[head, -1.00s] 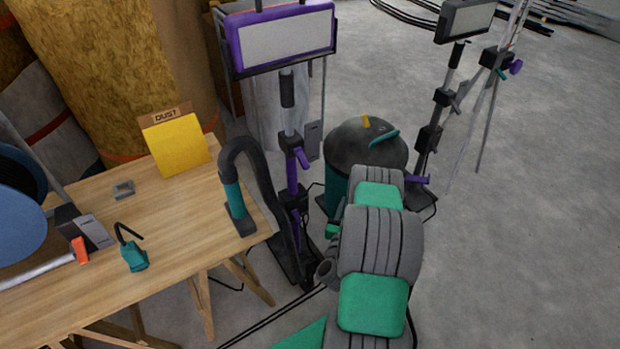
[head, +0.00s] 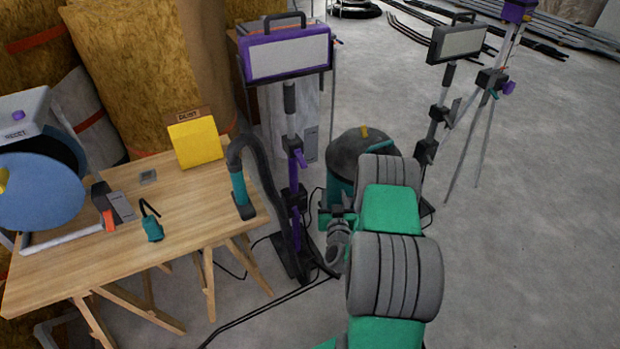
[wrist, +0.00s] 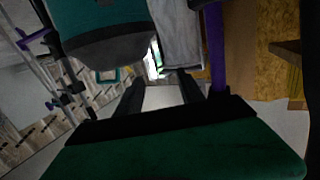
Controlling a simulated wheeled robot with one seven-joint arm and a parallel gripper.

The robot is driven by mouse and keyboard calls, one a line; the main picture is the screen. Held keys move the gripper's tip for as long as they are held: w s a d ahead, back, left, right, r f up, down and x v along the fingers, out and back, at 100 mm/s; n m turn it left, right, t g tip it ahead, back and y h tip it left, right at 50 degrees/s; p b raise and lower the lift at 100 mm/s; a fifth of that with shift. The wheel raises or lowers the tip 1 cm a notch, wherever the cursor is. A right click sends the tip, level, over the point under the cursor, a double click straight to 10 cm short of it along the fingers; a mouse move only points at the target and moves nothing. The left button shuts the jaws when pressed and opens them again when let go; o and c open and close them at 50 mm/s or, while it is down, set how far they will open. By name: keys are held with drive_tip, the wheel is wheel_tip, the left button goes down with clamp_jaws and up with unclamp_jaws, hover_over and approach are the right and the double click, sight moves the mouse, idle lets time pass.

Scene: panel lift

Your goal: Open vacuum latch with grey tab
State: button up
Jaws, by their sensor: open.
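The vacuum (head: 350,148) stands on the floor behind my arm, with a teal drum, a dark grey domed lid and a yellow tab (head: 364,132) on top. My arm hides its right side and most of its front. In the wrist view the vacuum (wrist: 110,48) hangs upside down at the top, with a teal loop handle (wrist: 104,76) on its lid. My gripper (wrist: 160,88) is open and empty, its two dark fingers apart, and the vacuum lies beyond them. I cannot make out a latch with a grey tab in either view.
A work lamp on a purple stand (head: 290,57) is left of the vacuum, beside a black hose (head: 262,180). A wooden table (head: 190,215) holds a yellow dust box (head: 195,145) and small tools. Another lamp stand (head: 458,42) is at right.

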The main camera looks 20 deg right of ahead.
drive_tip(key=w+a+r+n+y+p, duration=0.3)
drive_tip(key=a+r+y, duration=0.1)
drive_tip(key=a+r, duration=0.4)
drive_tip(key=shift+w+r+g+y+p, duration=0.3)
drive_tip(key=shift+r+g+y, duration=0.1)
drive_tip(key=s+a+r+n+g+y+p, duration=0.2)
drive_tip(key=a+r+p, duration=0.4)
drive_tip(key=r, duration=0.4)
drive_tip(key=s+a+r+n+g+y+p, duration=0.25)
drive_tip(key=a+r+p, duration=0.3)
drive_tip(key=r, duration=0.45)
drive_tip(key=s+a+r+m+g+h+p, duration=0.1)
drive_tip(key=s+a+r+g+p, duration=0.1)
drive_tip(key=s+r, duration=0.5)
drive_tip(key=s+a+r+m+g+h+p, duration=0.1)
drive_tip(key=s+r+g+p, duration=0.4)
drive_tip(key=s, duration=1.1)
wheel_tip(320, 180, up, 3)
drive_tip(key=shift+s+a+r+m+p, duration=0.3)
drive_tip(key=shift+a+p, duration=0.25)
drive_tip(key=shift+p, duration=0.35)
